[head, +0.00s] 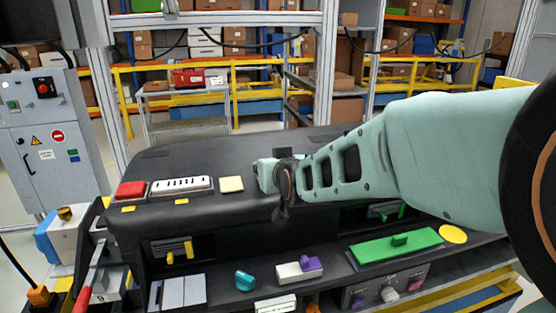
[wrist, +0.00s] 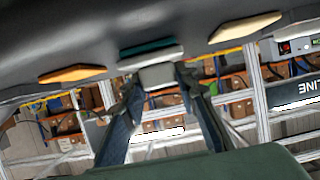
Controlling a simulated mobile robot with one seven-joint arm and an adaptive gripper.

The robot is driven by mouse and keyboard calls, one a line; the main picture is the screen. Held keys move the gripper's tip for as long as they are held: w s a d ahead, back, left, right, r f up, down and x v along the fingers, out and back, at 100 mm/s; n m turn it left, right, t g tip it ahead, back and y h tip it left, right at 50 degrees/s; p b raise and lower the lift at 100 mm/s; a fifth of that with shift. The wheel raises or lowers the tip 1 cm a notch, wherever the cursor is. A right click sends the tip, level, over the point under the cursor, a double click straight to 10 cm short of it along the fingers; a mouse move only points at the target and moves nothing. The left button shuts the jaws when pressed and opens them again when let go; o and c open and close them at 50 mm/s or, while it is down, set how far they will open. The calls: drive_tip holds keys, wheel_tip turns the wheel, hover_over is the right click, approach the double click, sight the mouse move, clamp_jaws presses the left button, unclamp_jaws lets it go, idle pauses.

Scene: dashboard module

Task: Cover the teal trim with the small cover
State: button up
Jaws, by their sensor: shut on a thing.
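My gripper (wrist: 160,86) is shut on the grey knob of the small cover (wrist: 150,56), a pale plate, in the wrist view. The teal trim (wrist: 147,46) shows as a dark teal strip on the black dashboard, right against the cover's far side in the picture. The cover lies over or very close to it; I cannot tell if they touch. In the head view my gripper (head: 285,206) is at the dashboard's top near its front edge, and its own body and arm hide the cover and the trim.
A cream pad (head: 231,184), a white slotted panel (head: 182,186) and a red block (head: 131,189) lie left on the dashboard (head: 225,152). An orange pad (wrist: 72,73) is nearby. The front ledge holds a green plate (head: 375,252), a purple-knobbed white plate (head: 287,272) and a teal knob (head: 245,281).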

drive_tip(key=o, duration=1.1)
